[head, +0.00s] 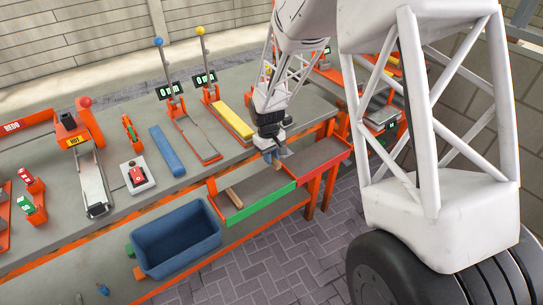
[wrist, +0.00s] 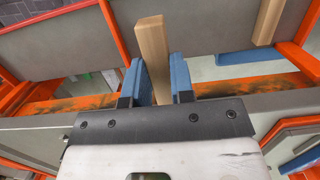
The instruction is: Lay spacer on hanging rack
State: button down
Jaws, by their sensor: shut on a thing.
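My gripper (head: 272,158) is over the hanging rack, beside the bench's front edge. In the wrist view its two blue fingers are shut on a tan wooden spacer (wrist: 152,50), which sticks out beyond the fingertips. The held spacer is hard to make out in the head view. The hanging rack is a grey shelf with orange ends and a front lip part green (head: 257,206), part red. A second wooden spacer (head: 233,197) lies across the rack near its left end; it also shows at the upper right of the wrist view (wrist: 268,22). Whether the held spacer touches the rack, I cannot tell.
A blue bin (head: 177,238) stands left of the rack on a lower shelf. The rack's middle surface looks clear.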

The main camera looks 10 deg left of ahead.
aim_at(272, 181)
jog(key=shift+f, duration=0.1)
jog(key=shift+f, duration=4.15)
jog(key=shift+f, duration=0.7)
jog(key=c, duration=0.9)
grip_release()
jog(key=shift+w+a+r, duration=0.15)
jog(key=shift+r, duration=1.1)
jog(key=shift+w+a+r, duration=0.1)
jog(key=shift+w+r, duration=0.05)
jog(key=shift+r, duration=1.15)
jog(key=shift+w+a+r, duration=0.15)
jog(key=shift+r, duration=1.1)
